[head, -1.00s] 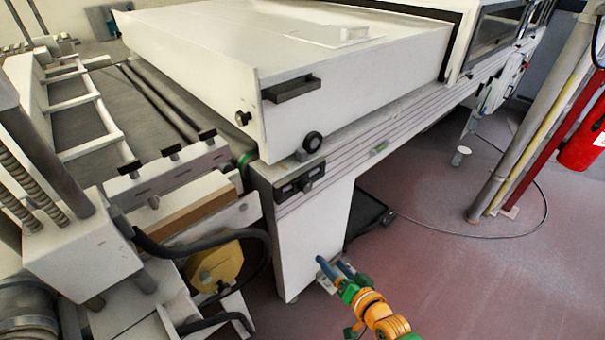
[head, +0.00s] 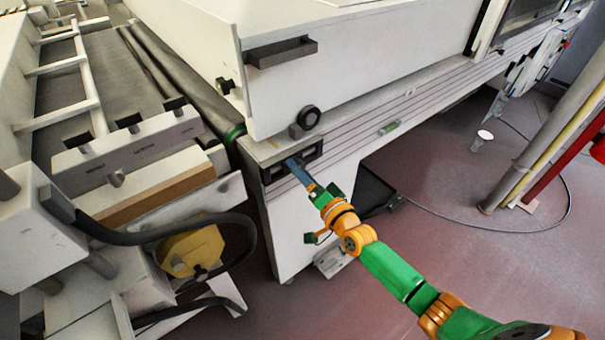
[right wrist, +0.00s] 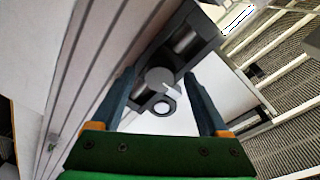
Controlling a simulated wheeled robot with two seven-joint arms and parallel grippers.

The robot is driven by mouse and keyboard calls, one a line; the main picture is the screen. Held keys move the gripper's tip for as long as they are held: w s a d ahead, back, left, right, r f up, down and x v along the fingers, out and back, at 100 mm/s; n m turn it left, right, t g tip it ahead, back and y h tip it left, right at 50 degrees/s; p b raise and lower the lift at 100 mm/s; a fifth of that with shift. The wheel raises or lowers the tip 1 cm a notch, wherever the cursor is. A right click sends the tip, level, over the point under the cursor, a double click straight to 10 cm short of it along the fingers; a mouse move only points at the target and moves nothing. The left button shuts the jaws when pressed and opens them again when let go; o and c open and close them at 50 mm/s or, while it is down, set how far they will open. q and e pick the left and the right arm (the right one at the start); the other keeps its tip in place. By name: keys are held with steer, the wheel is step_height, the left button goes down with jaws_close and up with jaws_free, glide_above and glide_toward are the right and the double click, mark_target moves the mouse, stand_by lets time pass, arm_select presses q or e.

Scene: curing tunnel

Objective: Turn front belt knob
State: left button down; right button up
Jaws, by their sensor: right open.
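The black control panel (head: 312,153) sits on the front corner of the white machine's side. My right gripper (head: 298,170) reaches up to it from below right, and its blue fingers cover the knob area in the head view. In the right wrist view the grey round knob (right wrist: 160,79) stands out from the dark panel (right wrist: 186,42). It lies between the two fingers of my right gripper (right wrist: 163,78), which are apart with a visible gap on each side. I cannot tell if they touch it. My left gripper is not in view.
A black round knob (head: 308,118) and a black handle (head: 281,52) sit on the cover above the panel. A yellow part (head: 192,250) and black hoses are at left. A post (head: 540,120) stands at right. The floor between is mostly open.

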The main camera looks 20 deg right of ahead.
jaws_close()
steer(key=shift+n+t+b, duration=0.4)
steer(key=shift+n+b, duration=0.35)
steer(key=shift+n, duration=3.15)
steer(key=shift+y, duration=0.4)
